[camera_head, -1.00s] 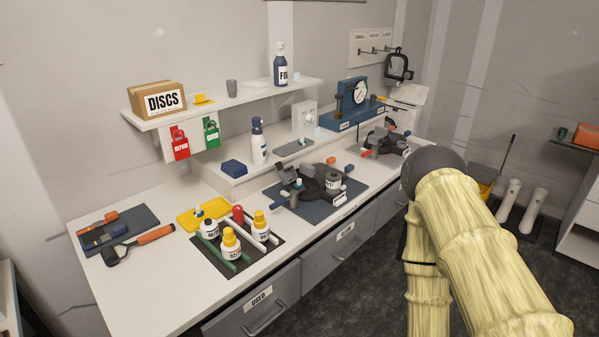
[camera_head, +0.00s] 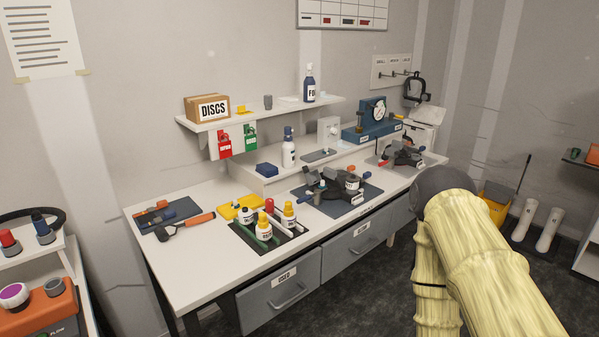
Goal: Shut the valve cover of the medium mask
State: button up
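A dark mask (camera_head: 326,196) with grey and pale parts lies on a dark blue mat (camera_head: 350,208) in the middle of the bench. A second dark mask (camera_head: 403,157) with red and orange bits lies toward the bench's far right end. Which of them is the medium mask I cannot tell, as no size label is readable. The valve covers are too small to make out whether open or shut. My arm, in a pale yellow sleeve, rises at the lower right, in front of the bench's right end. My gripper is not in view.
Several bottles (camera_head: 289,211) stand on a dark mat at the bench's front left. A shelf (camera_head: 262,112) overhangs the back. Drawers (camera_head: 290,294) front the bench. An orange case (camera_head: 38,310) stands far left. Dark floor is clear in front.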

aim_at(312, 177)
jog(key=u, duration=0.2)
jog(key=i, duration=1)
jog(key=z, duration=0.6)
jog(key=k, duration=0.2)
jog(key=z, duration=0.15)
